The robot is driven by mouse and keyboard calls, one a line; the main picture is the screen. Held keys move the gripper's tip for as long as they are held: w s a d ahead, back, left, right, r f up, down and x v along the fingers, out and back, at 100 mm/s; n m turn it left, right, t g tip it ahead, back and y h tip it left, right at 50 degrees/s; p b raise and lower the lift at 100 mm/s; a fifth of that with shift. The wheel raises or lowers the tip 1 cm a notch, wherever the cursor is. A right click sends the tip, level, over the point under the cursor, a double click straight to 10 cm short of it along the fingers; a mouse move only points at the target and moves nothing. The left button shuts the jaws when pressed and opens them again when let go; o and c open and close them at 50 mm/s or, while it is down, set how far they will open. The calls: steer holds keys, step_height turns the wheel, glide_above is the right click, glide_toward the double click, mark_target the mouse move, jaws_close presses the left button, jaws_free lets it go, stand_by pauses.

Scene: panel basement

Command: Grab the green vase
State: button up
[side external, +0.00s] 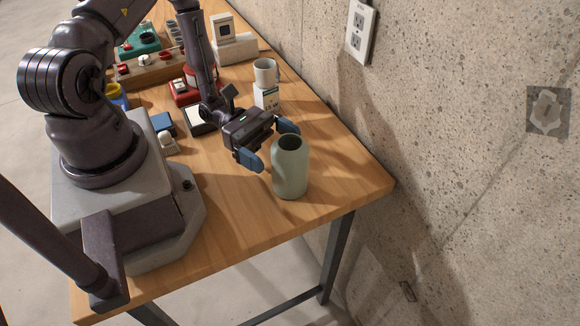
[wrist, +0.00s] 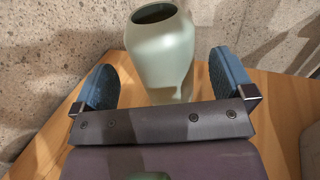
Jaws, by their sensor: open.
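The green vase (side external: 290,172) is pale grey-green with a dark round mouth. It stands upright on the wooden table near its right end in the side external view. My gripper (side external: 269,146) is beside the vase, open, with its blue-padded fingers pointing toward it. In the wrist view the vase (wrist: 161,52) stands ahead, between and beyond the two spread fingers of my gripper (wrist: 164,84). Gaps show on both sides, and no clear contact is visible. The gripper body hides the vase's base in the wrist view.
Red, green and blue items crowd the table's far part. The concrete wall (side external: 460,130) runs along the table's right side. Bare wood (side external: 345,185) lies right of the vase.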

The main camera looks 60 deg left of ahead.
mark_target(303, 163)
steer(key=x, duration=0.4)
steer(key=shift+d+r, duration=0.25)
steer(key=shift+r, duration=0.1)
steer(key=shift+c, duration=0.5)
steer(key=c, duration=1.1)
